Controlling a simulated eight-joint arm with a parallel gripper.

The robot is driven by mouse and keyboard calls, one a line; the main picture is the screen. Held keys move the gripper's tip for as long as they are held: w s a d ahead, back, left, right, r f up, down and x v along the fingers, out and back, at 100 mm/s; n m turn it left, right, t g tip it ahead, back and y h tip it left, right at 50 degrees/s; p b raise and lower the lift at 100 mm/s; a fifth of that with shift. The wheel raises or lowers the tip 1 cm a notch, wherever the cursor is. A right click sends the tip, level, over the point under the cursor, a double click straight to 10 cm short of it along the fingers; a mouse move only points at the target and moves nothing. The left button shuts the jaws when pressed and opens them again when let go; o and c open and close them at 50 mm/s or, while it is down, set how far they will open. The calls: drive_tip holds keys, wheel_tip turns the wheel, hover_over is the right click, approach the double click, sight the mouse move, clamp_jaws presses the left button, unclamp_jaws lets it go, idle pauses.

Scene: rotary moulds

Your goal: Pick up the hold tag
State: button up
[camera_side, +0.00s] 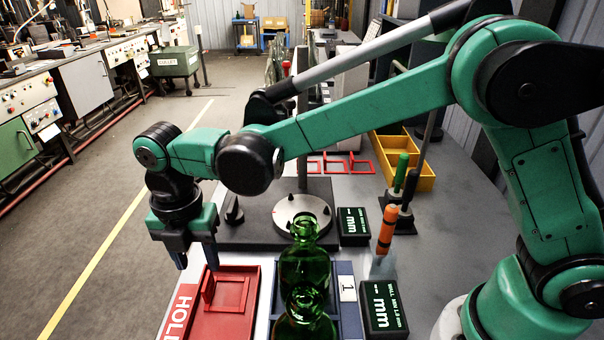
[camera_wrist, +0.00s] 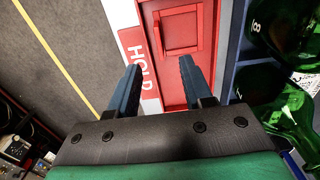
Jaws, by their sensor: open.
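The hold tag appears to be the small red piece (camera_side: 228,291) with an upright fin along its left side, lying in the red tray (camera_side: 246,326). In the wrist view the tag (camera_wrist: 180,31) shows as a red square ahead of the fingers, in the red tray (camera_wrist: 175,88). A "HOLD" label runs along the tray's left side. My gripper (camera_side: 196,257) is open and empty, pointing down beside the tray's far left corner. In the wrist view my gripper (camera_wrist: 159,66) has its fingers apart, with nothing between them touching.
Green glass bottles (camera_side: 304,268) stand close to the right of the tray in a blue tray (camera_side: 345,310). Behind are a round metal plate (camera_side: 302,212) on a dark base, red frames (camera_side: 335,163) and a yellow bin (camera_side: 412,160). The table's edge is left of the tray.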

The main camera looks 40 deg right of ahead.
sight(205, 283)
drive_tip(key=shift+f, duration=2.65)
clamp_jaws()
